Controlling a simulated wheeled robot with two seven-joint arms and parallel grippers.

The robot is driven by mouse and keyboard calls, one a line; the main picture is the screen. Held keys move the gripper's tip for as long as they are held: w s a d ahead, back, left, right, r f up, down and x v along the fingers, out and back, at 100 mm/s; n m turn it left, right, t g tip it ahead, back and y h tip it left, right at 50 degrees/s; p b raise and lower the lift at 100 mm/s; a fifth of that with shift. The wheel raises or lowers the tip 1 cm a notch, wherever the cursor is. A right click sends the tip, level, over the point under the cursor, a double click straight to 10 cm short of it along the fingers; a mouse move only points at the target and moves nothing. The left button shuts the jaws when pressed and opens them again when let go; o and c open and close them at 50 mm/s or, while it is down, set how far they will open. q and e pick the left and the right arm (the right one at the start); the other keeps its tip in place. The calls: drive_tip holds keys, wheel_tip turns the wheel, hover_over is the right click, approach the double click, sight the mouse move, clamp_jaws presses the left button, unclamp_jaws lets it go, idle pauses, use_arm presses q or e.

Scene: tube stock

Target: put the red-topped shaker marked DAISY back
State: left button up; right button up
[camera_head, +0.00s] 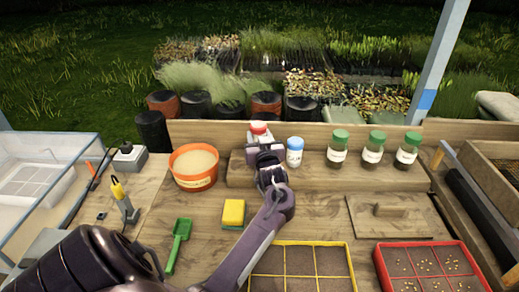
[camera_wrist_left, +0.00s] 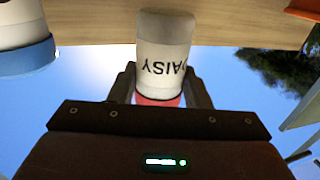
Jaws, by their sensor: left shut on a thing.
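The red-topped shaker (camera_head: 258,128) is at the back of the bench, left of the blue-topped shaker (camera_head: 295,158). My left gripper (camera_head: 262,143) is shut on it, and the wrist and fingers hide most of its body in the head view. In the left wrist view, which is upside down, the shaker (camera_wrist_left: 165,38) shows a white body marked DAISY and its red top between the fingers of my left gripper (camera_wrist_left: 160,88). It looks upright. I cannot tell whether its base touches the raised wooden shelf (camera_head: 320,178). My right gripper is not in view.
Several green-topped jars (camera_head: 373,150) stand on the shelf to the right. An orange tub (camera_head: 194,170) is left of my gripper. A yellow sponge (camera_head: 233,212), a green scoop (camera_head: 179,240), a yellow-rimmed tray (camera_head: 300,243) and a red-rimmed tray (camera_head: 420,243) lie in front.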

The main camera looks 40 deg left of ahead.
use_arm(q)
wheel_tip(320, 180, down, 5)
drive_tip(key=shift+f, duration=0.15)
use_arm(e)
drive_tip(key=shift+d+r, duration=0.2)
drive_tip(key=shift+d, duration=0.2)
use_arm(q)
drive_tip(key=shift+f, duration=0.15)
drive_tip(key=o, duration=1)
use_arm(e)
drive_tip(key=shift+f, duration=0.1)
